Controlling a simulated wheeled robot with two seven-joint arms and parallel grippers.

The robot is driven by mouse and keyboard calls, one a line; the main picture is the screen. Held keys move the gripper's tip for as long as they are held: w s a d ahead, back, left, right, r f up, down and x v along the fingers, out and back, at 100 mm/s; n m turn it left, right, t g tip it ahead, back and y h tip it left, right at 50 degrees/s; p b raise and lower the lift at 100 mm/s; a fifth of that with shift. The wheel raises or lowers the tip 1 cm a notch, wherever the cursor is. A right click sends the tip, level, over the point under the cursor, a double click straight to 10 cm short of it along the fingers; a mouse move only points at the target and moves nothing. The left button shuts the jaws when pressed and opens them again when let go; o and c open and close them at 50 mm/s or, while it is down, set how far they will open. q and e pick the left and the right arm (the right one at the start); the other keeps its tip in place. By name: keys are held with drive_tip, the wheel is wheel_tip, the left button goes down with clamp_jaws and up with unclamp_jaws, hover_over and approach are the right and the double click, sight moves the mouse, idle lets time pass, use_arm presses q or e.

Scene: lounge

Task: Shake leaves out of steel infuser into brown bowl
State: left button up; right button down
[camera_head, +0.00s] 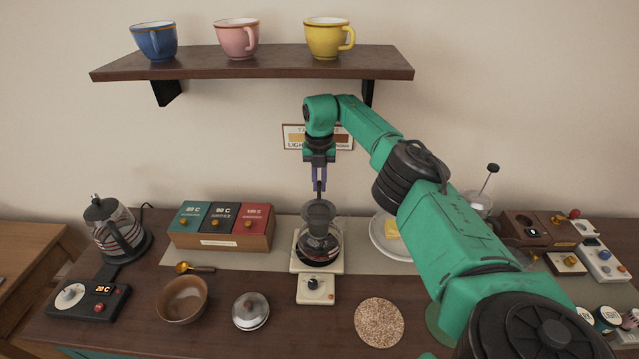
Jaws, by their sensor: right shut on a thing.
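The brown bowl (183,302) stands on the counter at the front left; no contents show in it. The grey steel infuser (319,214) is in the mouth of the glass teapot (318,246), upright; whether it rests there or hangs just above, I cannot tell. My right gripper (319,187) points down from above and is shut on the infuser's thin upright handle. Leaves inside the infuser are not visible. My left gripper is out of view.
The teapot stands on a pale scale (317,290). A metal lid (250,312) and a cork mat (379,322) lie in front. A brass scoop (195,268) lies behind the bowl. A kettle (117,232) and tea boxes (222,240) stand left. A shelf (252,65) with cups hangs above.

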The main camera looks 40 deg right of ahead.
drive_tip(key=shift+r+p, duration=1.85)
drive_tip(key=shift+r, duration=0.4)
drive_tip(key=shift+f, duration=0.15)
